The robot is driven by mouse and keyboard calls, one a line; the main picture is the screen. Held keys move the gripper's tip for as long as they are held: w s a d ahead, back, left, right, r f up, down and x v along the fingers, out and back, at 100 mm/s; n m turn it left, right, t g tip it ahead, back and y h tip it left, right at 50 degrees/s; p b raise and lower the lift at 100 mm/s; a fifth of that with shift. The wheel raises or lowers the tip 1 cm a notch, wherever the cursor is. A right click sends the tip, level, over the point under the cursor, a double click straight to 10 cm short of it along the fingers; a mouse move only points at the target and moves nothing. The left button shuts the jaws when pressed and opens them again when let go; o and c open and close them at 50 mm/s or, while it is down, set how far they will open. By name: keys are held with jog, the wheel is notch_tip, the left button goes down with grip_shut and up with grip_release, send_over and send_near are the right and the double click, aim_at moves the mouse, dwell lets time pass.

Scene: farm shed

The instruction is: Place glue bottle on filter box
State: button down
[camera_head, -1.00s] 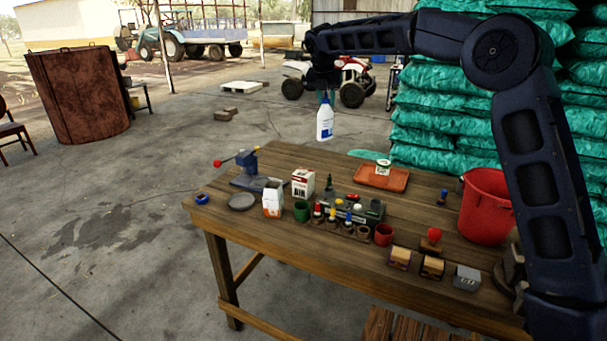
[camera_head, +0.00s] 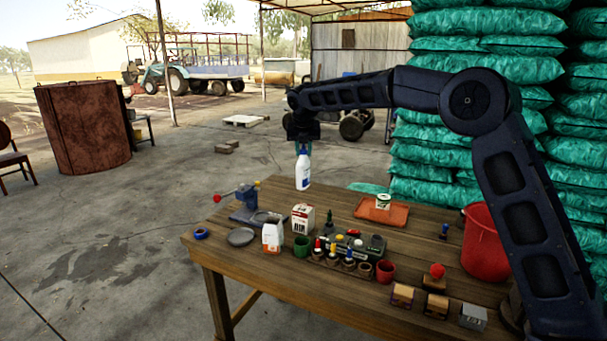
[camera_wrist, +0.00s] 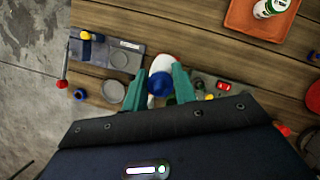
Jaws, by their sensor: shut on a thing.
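The glue bottle (camera_head: 303,172) is white with a blue label and hangs upright in my gripper (camera_head: 303,148), above the table's far edge. In the wrist view my gripper (camera_wrist: 161,74) has its green fingers closed on the bottle, with the blue cap (camera_wrist: 158,84) toward the camera and part of the white body (camera_wrist: 164,62) beyond it. A white and red box (camera_head: 302,219), likely the filter box, stands on the table below and nearer than the bottle. In the wrist view the box is not clearly visible.
The wooden table (camera_head: 245,277) also holds a blue vise (camera_head: 247,199), a green cup (camera_head: 301,246), a dark organiser with small bottles, an orange tray (camera_head: 382,210) with a can (camera_head: 383,201), and a red bucket (camera_head: 483,245). Green sacks (camera_head: 435,160) are stacked behind.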

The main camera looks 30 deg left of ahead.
aim_at(304, 171)
jog(key=shift+f, duration=4.3)
jog(key=c, duration=1.1)
grip_release()
jog(key=shift+f, duration=0.1)
jog(key=v, duration=1.2)
